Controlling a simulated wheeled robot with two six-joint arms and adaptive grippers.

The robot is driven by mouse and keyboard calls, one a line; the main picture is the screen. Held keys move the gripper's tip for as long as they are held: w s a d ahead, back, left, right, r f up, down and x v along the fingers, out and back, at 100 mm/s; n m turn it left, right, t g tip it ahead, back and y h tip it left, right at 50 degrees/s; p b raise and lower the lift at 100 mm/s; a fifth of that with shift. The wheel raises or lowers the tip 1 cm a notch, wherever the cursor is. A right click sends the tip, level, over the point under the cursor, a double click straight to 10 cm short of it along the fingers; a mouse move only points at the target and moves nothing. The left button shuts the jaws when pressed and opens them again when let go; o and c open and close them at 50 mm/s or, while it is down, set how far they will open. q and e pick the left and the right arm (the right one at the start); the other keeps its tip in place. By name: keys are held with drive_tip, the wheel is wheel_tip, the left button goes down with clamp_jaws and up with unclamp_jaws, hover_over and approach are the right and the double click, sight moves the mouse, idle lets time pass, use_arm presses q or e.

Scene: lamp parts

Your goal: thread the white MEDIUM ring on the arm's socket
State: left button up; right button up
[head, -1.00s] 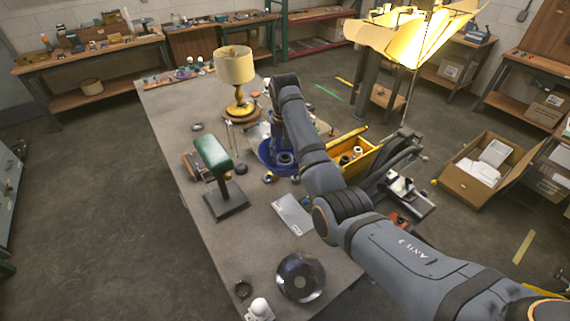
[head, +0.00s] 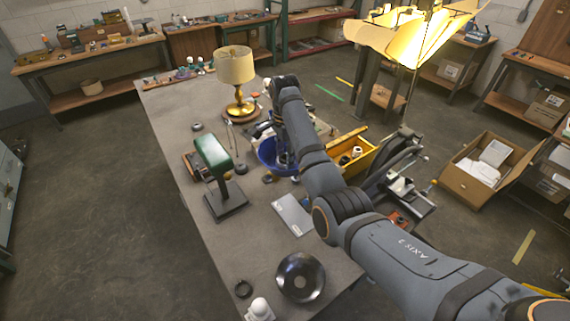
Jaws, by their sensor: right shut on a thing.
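My right gripper (head: 282,152) points down at the blue bin (head: 265,154) near the middle of the table. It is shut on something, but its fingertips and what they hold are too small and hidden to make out. I cannot pick out the white medium ring for certain. Small white round parts (head: 357,152) sit in the yellow bin (head: 368,158) to the right of the gripper. I cannot tell which part is the arm's socket. My left gripper is not in view.
A green-headed lamp (head: 212,153) on a dark base stands left of the gripper. A grey plate (head: 292,214), a black disc (head: 300,277) and a white bulb-like part (head: 259,309) lie nearer. The table's left strip is mostly clear.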

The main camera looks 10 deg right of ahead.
drive_tip(key=shift+s+f+m, duration=0.15)
drive_tip(key=shift+f+m, duration=0.15)
drive_tip(key=shift+m, duration=0.1)
drive_tip(key=m, duration=0.6)
drive_tip(key=shift+m, duration=0.3)
drive_tip(key=shift+m, duration=0.5)
drive_tip(key=o, duration=1)
drive_tip(key=shift+c, duration=0.2)
drive_tip(key=o, duration=0.4)
drive_tip(key=shift+w+d, duration=0.1)
drive_tip(key=shift+w, duration=0.25)
drive_tip(key=shift+s+r, duration=0.15)
